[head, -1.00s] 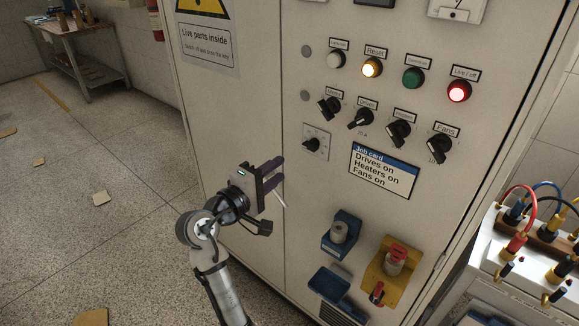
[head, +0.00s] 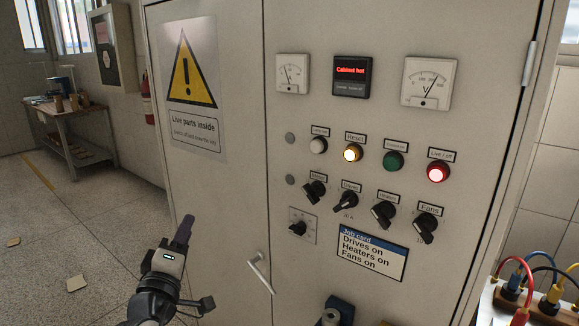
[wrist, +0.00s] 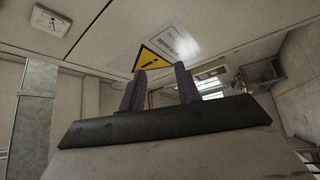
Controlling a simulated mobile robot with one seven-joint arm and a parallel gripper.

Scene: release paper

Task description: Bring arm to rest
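My gripper (head: 186,230) is at the lower left of the head view, in front of the cabinet's left door, with its fingers pointing up. In the wrist view its two fingers (wrist: 158,88) stand apart with a gap between them and nothing held. Behind the fingers in that view is the yellow warning sign (wrist: 152,58). My gripper is left of the white door handle (head: 260,272) and looks apart from it. My arm's lower links are outside the head view.
The grey cabinet (head: 232,110) carries a lit amber Reset lamp (head: 353,153), a red lamp (head: 437,172), several black knobs and a job card (head: 371,253). A display (head: 352,76) reads "Cabinet hot". Cables (head: 530,285) stand at lower right.

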